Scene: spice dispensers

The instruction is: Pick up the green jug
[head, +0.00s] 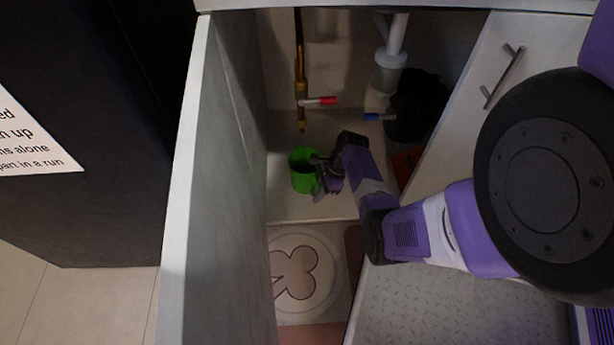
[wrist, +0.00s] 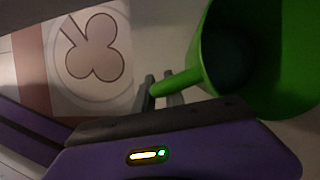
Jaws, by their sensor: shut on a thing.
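The green jug (head: 303,172) is inside the open cabinet under the sink, near the left side of its floor in the head view. In the wrist view the green jug (wrist: 262,60) fills the upper right, with its dark opening showing and its handle reaching to the left. My gripper (head: 318,172) reaches in from the right and meets the jug at its right side. In the wrist view my gripper (wrist: 160,92) has its grey fingers shut on the handle. I cannot tell whether the jug's base touches the cabinet floor.
The open cabinet door (head: 215,180) stands close on the left, and another door (head: 480,90) is on the right. A pipe with a red valve handle (head: 320,100) and a white drain pipe (head: 391,62) hang behind. A black bag (head: 418,105) sits at the back right. A patterned mat (head: 325,255) lies in front.

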